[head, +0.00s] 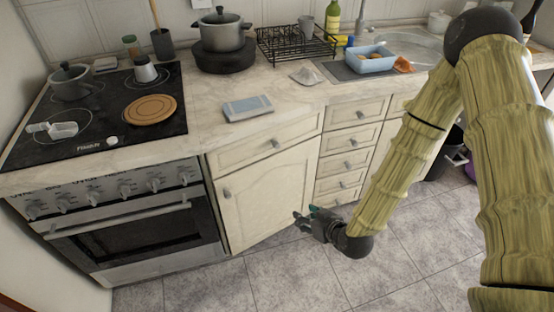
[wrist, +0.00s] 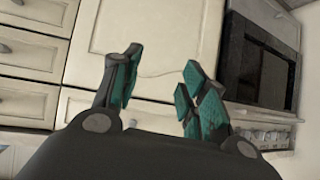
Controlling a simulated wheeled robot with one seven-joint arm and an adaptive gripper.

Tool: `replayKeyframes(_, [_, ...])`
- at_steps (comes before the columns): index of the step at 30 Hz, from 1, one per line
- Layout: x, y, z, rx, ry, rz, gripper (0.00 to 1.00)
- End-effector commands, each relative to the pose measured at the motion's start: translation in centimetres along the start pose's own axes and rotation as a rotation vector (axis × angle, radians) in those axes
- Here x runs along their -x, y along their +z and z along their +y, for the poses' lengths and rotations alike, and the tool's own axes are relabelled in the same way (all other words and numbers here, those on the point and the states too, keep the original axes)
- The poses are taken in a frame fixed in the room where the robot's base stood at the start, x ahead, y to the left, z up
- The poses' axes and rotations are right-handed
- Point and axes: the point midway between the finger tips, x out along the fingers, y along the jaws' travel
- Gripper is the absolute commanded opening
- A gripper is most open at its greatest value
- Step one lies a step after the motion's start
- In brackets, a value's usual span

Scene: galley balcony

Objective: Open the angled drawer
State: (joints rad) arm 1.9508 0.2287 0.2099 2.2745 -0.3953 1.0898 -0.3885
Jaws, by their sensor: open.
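The angled drawer (head: 268,142) is the cream front with a small knob (head: 276,143), set at a slant under the counter between the oven and the straight drawer stack. It looks shut. Below it is a cream cabinet door (head: 268,198) with its own knob. My gripper (head: 305,219) is low, in front of the door's lower right part, apart from and below the drawer. In the wrist view, which looks upside down, my gripper (wrist: 162,62) has its teal-padded fingers spread with nothing between them. The cabinet door (wrist: 140,35) is behind them. The drawer's knob is not clear there.
A stack of several straight drawers (head: 350,140) stands right of the angled cabinet. The oven (head: 130,230) is to the left. A blue-grey item (head: 247,107) lies on the counter above the drawer. The tiled floor (head: 290,280) in front is clear.

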Motion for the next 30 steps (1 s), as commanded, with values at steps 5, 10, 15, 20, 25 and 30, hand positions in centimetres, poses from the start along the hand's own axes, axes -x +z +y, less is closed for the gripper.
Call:
replayKeyframes(5, [-4.0, -5.7, 1.1, 0.121, -0.004, 0.25, 0.43])
replayKeyframes(10, [-5.0, -11.2, 1.8, 0.221, 0.008, 0.452, 0.43])
replayKeyframes(15, [-5.0, -14.6, 2.1, 0.281, 0.024, 0.573, 0.43])
replayKeyframes(20, [-4.9, -16.1, 2.1, 0.301, 0.03, 0.616, 0.43])
replayKeyframes(25, [-6.2, -17.1, 2.0, 0.304, 0.029, 0.617, 0.43])
replayKeyframes(30, [-8.4, -18.6, 1.9, 0.303, 0.03, 0.616, 0.43])
